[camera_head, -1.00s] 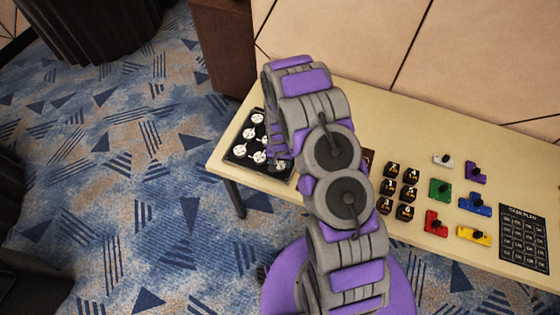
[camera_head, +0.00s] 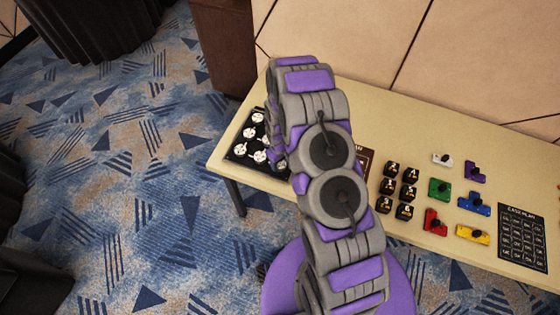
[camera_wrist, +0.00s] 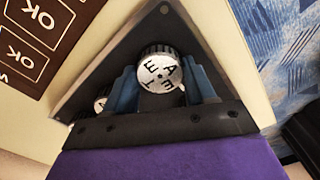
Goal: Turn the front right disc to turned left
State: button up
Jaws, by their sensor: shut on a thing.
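The disc (camera_wrist: 158,68) has a white top with dark letters, a small dark mark at its centre and a dark ridged side. It stands at the corner of a black panel (camera_wrist: 122,62) in the wrist view. My gripper (camera_wrist: 162,82) has its two blue fingers against opposite sides of this disc and is shut on it. In the head view my gripper (camera_head: 280,160) is low over the right front part of the same panel (camera_head: 268,178), and my arm and gripper hide most of this disc.
Other white discs (camera_head: 259,156) sit on the panel to the left; one (camera_wrist: 102,92) shows beside my left finger. A brown sign (camera_wrist: 30,42) lies close by. Black dice-like blocks (camera_head: 388,185), coloured pieces (camera_head: 438,188) and a dark card (camera_head: 522,235) are farther right on the table (camera_head: 440,125).

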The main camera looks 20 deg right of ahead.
jog(key=shift+w+n, duration=0.1)
jog(key=shift+n, duration=0.2)
dwell(0.4)
jog(key=o, duration=1)
jog(key=shift+o, duration=0.2)
notch_tip(320, 180, up, 17)
jog(key=shift+r+p, duration=0.15)
jog(key=shift+p, duration=0.3)
